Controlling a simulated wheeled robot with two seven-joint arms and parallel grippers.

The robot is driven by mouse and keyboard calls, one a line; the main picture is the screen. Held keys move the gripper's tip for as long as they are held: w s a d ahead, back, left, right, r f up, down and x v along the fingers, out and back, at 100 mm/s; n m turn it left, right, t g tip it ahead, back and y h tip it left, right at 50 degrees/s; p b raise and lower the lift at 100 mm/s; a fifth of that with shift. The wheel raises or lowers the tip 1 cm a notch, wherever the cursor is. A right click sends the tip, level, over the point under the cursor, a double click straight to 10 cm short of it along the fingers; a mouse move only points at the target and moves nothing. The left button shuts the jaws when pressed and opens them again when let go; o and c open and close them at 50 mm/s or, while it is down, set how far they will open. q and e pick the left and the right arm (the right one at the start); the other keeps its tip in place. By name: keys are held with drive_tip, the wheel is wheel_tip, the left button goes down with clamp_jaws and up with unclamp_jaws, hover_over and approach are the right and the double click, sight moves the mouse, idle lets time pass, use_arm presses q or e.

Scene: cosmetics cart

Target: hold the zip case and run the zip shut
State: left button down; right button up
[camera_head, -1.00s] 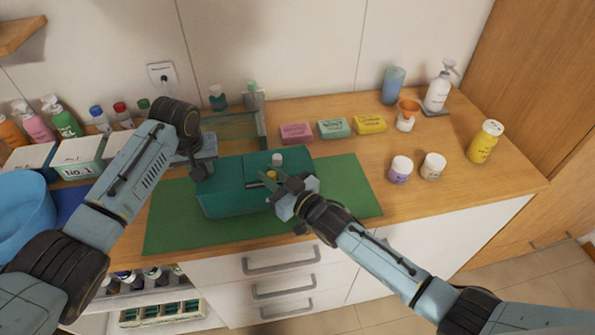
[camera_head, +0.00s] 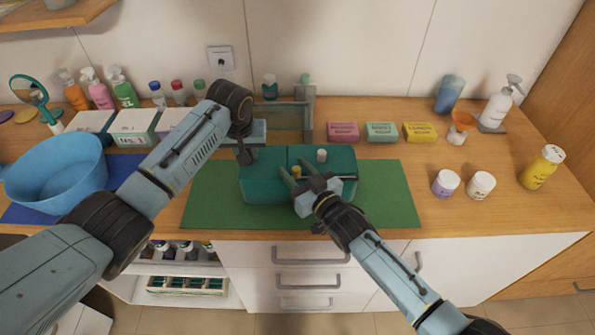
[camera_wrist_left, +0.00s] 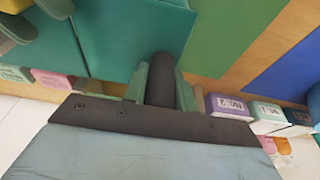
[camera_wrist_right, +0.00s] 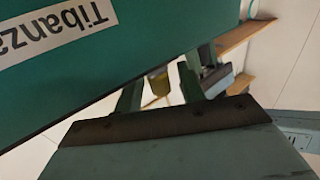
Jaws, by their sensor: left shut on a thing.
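The teal zip case (camera_head: 342,186) lies on the green mat (camera_head: 390,195). A label shows on it in the right wrist view (camera_wrist_right: 60,35). My left gripper (camera_head: 246,157) is at the case's left end and is shut on it; a dark round part (camera_wrist_left: 165,80) sits between its fingers in the left wrist view. My right gripper (camera_head: 296,176) is over the case's front top, fingers apart, around a small yellow piece (camera_head: 297,171), perhaps the zip pull. I cannot tell if the fingers touch it. A small white knob (camera_head: 322,155) stands on the case top. The zip line is hard to see.
Behind the case are a small stand (camera_head: 304,110) and pink (camera_head: 343,131), green and yellow soap boxes. Jars (camera_head: 481,185) and bottles stand to the right. A blue basin (camera_head: 58,170) is at the left. Drawers lie below the counter's front edge.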

drive_tip(key=shift+s+d, duration=0.1)
drive_tip(key=v, duration=1.1)
drive_tip(key=shift+s+d, duration=0.2)
drive_tip(key=shift+s, duration=0.1)
use_arm(q)
drive_tip(key=c, duration=1.1)
unclamp_jaws()
drive_tip(key=shift+o, duration=0.2)
